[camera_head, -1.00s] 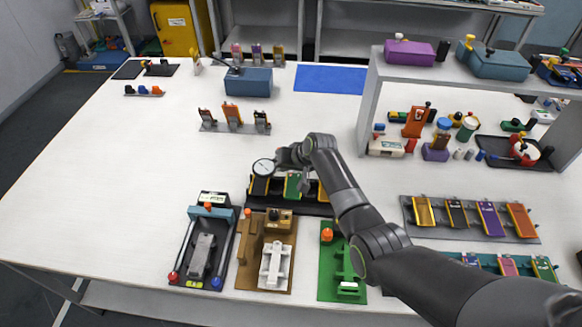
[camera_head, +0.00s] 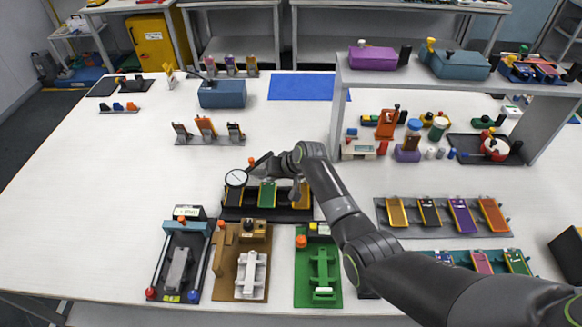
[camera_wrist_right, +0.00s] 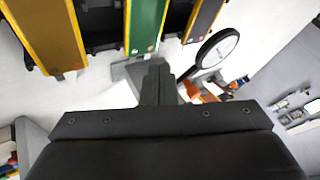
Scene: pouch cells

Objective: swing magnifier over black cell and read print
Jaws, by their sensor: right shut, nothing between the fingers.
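The round magnifier (camera_head: 236,178) has a white-looking lens in a black rim. In the head view it overlaps the top of the black cell (camera_head: 234,197), which has yellow edges. In the right wrist view the magnifier (camera_wrist_right: 217,48) sits beside the lower end of the dark cell (camera_wrist_right: 203,18). No print is legible. An orange knob (camera_head: 251,161) shows just behind the lens. My right gripper (camera_head: 269,164) is to the right of the knob, above the rack; its fingers (camera_wrist_right: 156,82) are shut and empty. My left gripper is out of view.
The dark rack (camera_head: 266,214) also holds a green cell (camera_head: 267,193) and a gold cell (camera_head: 301,195). Fixtures on grey, brown and green plates (camera_head: 301,273) stand in front. A shelf (camera_head: 450,82) stands at right.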

